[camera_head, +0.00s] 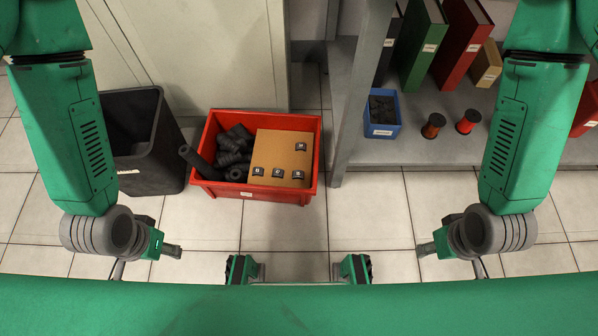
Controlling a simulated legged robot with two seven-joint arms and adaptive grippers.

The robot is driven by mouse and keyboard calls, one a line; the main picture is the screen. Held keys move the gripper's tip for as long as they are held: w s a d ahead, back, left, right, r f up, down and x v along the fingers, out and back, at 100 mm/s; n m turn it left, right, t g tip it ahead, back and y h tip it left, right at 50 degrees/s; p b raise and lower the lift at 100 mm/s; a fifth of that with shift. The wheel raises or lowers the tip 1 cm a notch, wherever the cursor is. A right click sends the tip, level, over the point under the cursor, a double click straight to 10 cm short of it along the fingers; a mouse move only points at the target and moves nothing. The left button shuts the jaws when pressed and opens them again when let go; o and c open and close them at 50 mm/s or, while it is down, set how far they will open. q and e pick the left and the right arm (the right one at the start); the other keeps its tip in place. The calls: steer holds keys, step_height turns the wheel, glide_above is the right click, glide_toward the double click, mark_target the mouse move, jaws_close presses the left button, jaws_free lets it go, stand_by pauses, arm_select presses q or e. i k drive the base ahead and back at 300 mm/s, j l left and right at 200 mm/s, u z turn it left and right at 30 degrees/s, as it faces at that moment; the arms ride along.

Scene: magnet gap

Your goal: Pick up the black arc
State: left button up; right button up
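Several small black arcs lie apart on a brown cardboard surface (275,150) inside the red crate (319,150). One black arc (300,147) is at the upper right of the cardboard. Three more are along its near side: a left arc (258,171), a middle arc (278,173) and a right arc (297,175). Each has a pale mark, too small to read surely. My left gripper (165,247) is left of and nearer than the crate. My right gripper (433,247) is well to its right. Both are apart from the arcs; their finger openings are unclear.
Black cylindrical parts (233,140) fill the crate's left side, one tube leaning over its rim. A black bin (150,165) stands left of the crate. A grey shelf (345,100) at right holds a blue box (383,128), red-and-black spools (433,125) and binders. Tiled floor before the crate is clear.

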mark_target(297, 174)
steer(key=k, duration=1.5)
